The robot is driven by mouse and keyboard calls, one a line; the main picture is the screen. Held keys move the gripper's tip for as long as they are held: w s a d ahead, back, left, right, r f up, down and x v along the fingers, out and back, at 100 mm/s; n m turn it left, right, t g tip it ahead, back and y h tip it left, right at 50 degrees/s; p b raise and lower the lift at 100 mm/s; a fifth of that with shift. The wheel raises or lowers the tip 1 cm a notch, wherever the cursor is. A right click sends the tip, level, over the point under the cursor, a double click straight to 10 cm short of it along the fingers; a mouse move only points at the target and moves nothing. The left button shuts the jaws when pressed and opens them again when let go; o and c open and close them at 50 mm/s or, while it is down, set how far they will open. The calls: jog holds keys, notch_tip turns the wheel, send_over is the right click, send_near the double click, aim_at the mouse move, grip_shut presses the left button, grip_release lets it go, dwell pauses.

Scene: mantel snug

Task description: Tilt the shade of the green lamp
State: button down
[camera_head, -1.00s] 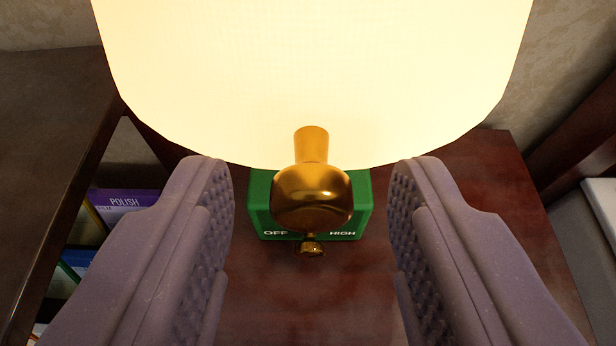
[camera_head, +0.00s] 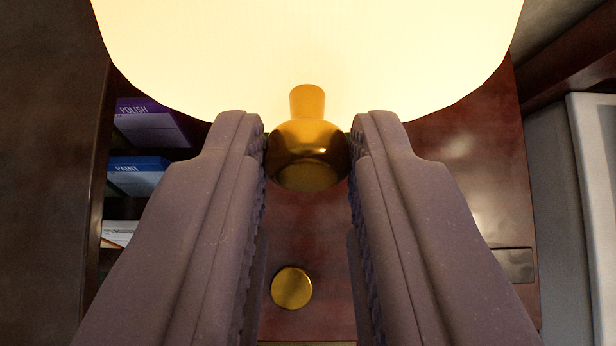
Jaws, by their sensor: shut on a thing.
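The lit cream lamp shade (camera_head: 310,50) fills the top of the view. A brass neck and rounded brass knob (camera_head: 308,165) hang from its lower edge. My gripper (camera_head: 308,135) is closed around the knob, one ribbed purple-grey finger touching each side of it. The lamp's green base, marked OFF and HIGH a second ago, is now almost wholly hidden behind the knob and fingers.
The dark red wooden cabinet (camera_head: 465,190) lies beneath, with a round brass knob (camera_head: 291,288) lower down. At left, a shelf holds a purple polish box (camera_head: 150,124) and a blue paint box (camera_head: 138,175). A pale grey panel (camera_head: 597,200) stands at right.

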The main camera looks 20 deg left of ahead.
jog(key=shift+w+a+r, duration=0.1)
jog(key=shift+w+r, duration=0.05)
jog(key=shift+r, duration=0.4)
jog(key=shift+w+r, duration=0.15)
jog(key=shift+r, duration=0.35)
jog(key=c, duration=0.9)
grip_release()
jog(key=shift+c, duration=0.2)
jog(key=v, duration=0.7)
jog(key=shift+s+r, duration=0.25)
